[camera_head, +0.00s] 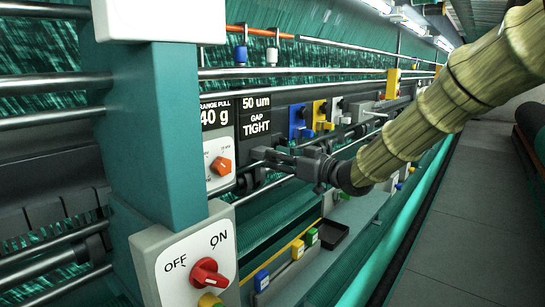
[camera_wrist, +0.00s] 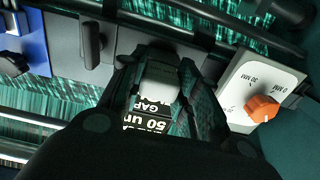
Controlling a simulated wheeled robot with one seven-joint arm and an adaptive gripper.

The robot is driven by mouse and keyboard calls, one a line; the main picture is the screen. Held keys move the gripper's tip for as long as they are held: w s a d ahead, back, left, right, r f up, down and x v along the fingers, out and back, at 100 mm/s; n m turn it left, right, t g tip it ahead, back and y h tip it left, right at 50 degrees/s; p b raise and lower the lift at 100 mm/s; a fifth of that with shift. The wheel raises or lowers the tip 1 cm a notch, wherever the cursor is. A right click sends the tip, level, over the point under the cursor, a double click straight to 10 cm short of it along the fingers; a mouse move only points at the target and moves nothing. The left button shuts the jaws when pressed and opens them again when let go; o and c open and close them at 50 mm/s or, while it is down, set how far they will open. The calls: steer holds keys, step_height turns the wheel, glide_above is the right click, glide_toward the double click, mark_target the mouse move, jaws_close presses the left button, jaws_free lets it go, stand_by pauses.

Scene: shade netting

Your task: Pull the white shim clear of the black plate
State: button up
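The black plate (camera_head: 256,119) carries white lettering reading "50 um GAP TIGHT" and faces out from the machine. Its lettering also shows upside down between my fingers in the wrist view (camera_wrist: 147,124). A pale, whitish piece (camera_wrist: 160,82), seemingly the white shim, lies between my fingertips in front of the plate. My gripper (camera_head: 268,157) reaches in from the right, just below the plate; its fingers also show in the wrist view (camera_wrist: 165,75). I cannot tell whether the fingers touch the pale piece. In the head view the shim is not clearly visible, probably behind my gripper.
Left of the plate is a white dial panel with an orange knob (camera_head: 221,166). A teal post (camera_head: 155,140) and an OFF/ON box with a red knob (camera_head: 208,274) stand nearer. Blue (camera_head: 300,122) and yellow (camera_head: 320,113) units line the rail beyond. The right-hand floor is clear.

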steer(key=shift+s+r, duration=0.1)
steer(key=shift+r, duration=0.05)
jaws_close()
steer(key=shift+s+d, duration=0.3)
steer(key=shift+d, duration=0.3)
steer(key=shift+d, duration=0.1)
steer(key=shift+p+v, duration=0.6)
steer(key=shift+v, duration=2.35)
steer(key=shift+s, duration=0.2)
steer(key=shift+p+v, duration=0.4)
steer(key=shift+v, duration=1.55)
